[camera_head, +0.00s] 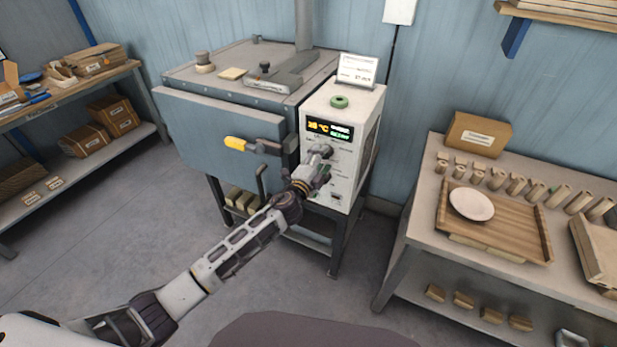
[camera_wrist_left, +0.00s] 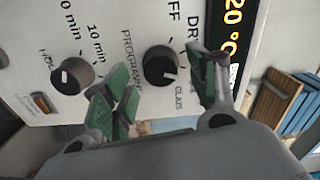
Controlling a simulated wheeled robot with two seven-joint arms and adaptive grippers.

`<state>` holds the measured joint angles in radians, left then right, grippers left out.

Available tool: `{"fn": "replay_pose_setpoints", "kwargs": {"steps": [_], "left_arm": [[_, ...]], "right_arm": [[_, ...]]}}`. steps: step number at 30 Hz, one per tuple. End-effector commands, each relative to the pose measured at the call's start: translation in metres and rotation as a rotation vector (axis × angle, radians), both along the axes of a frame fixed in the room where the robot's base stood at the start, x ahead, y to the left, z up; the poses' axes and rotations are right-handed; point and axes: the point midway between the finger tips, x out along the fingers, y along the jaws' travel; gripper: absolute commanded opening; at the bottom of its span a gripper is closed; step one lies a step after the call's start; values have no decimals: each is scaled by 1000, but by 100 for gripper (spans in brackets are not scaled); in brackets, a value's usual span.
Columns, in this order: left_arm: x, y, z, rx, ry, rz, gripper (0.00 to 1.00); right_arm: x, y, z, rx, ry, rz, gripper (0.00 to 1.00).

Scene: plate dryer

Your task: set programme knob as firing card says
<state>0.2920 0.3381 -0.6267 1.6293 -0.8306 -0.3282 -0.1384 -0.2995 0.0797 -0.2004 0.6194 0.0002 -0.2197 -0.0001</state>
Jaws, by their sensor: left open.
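The programme knob (camera_wrist_left: 161,66) is a round black dial on the white control panel (camera_head: 348,178). Its white mark points down and right in the left wrist view, on the side of the partly hidden GLAZE lettering; I cannot tell the exact setting. My left gripper (camera_head: 322,163) is at the panel front and hides the knob in the head view. In the left wrist view its green-padded fingers (camera_wrist_left: 164,90) are open, one on each side of the programme knob, with no clear contact. The firing card (camera_head: 357,70) stands on the control box; its print is too small to read.
A second black knob (camera_wrist_left: 72,76), marked HOLD, sits beside the programme knob. The lit display (camera_head: 330,129) is above my gripper. The kiln door (camera_head: 215,125) with its yellow-ended handle (camera_head: 238,144) is left. A bench with a wooden tray (camera_head: 500,240) is right.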

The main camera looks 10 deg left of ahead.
Motion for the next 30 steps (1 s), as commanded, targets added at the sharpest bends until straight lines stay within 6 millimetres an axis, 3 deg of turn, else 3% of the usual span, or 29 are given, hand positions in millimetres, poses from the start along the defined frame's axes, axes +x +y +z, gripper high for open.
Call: {"fn": "replay_pose_setpoints", "kwargs": {"steps": [30], "left_arm": [[-87,27,-2,2,2,1,59]], "right_arm": [[0,0,0,0,0,0,52]]}}
